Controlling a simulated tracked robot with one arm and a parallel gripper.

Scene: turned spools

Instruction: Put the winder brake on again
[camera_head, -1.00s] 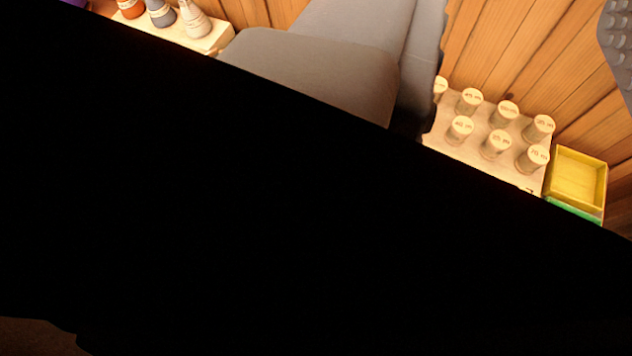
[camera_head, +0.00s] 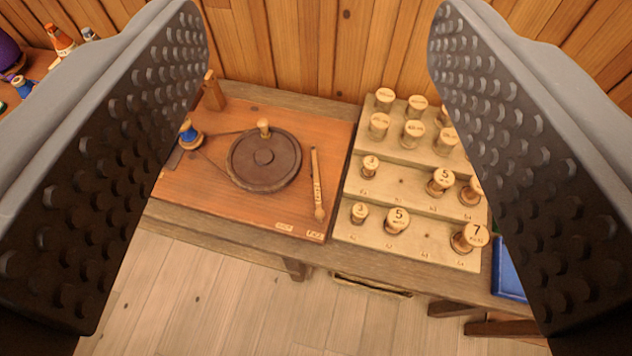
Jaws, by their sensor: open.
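The winder is a reddish-brown board (camera_head: 240,205) on the bench. It carries a dark round wheel (camera_head: 264,160) with a small pale knob. A cord runs left from the wheel to a blue-wound spool (camera_head: 190,134). A slim wooden lever (camera_head: 317,185), apparently the brake, lies along the board's right side, its rounded end towards the front edge. Two small labels (camera_head: 284,227) are on the front edge, the right one just below the lever's end; I cannot read them surely. My gripper (camera_head: 318,60) is open and empty, its jaws wide apart above the bench.
A stepped pale rack (camera_head: 405,185) with several numbered spools and pegs stands right of the winder. A blue tray (camera_head: 509,270) is partly hidden behind the right jaw. Coloured spools (camera_head: 60,40) stand at far left. A plank wall is behind; floor shows in front.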

